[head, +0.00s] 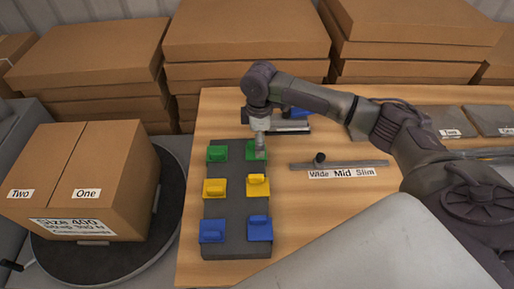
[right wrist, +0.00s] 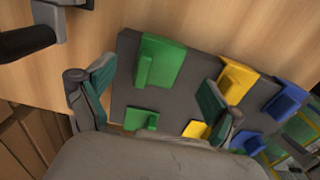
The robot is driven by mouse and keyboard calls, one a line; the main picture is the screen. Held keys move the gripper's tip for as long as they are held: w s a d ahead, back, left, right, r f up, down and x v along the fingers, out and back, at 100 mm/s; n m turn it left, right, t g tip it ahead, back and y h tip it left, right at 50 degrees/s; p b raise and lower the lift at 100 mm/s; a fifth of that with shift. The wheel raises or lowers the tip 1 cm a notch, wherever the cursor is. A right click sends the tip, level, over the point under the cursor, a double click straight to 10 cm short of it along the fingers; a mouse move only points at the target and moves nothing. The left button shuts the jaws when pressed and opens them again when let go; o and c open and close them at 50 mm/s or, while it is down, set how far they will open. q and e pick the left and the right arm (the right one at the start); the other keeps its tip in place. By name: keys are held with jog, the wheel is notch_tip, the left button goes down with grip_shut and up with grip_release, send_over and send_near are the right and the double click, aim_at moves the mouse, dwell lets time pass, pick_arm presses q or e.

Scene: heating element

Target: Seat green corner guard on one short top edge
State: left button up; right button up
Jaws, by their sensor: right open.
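Two green corner guards, each a flat plate with a raised ridge, lie at the far end of a dark grey tray (head: 230,240). The left one (head: 217,153) is uncovered. My right gripper (head: 260,153) is over the right one (head: 251,149) and partly hides it. In the right wrist view my right gripper (right wrist: 157,85) is open, its fingers apart, with a green guard (right wrist: 165,58) ahead between them; the other green guard (right wrist: 140,119) shows lower. A brown cardboard box (head: 90,170) with labels "Two" and "One" stands at the left. My left gripper is not in view.
The box stands on a dark round turntable (head: 165,200). Yellow guards (head: 215,188) and blue guards (head: 212,231) share the tray. A bar with a knob (head: 340,164) lies right of it. A tool (head: 290,125) is behind; flat cartons (head: 245,35) are stacked beyond.

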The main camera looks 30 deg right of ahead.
notch_tip(320, 180, down, 4)
jog(key=shift+r, duration=0.25)
jog(key=shift+c, duration=0.2)
jog(key=shift+s, duration=0.15)
grip_shut()
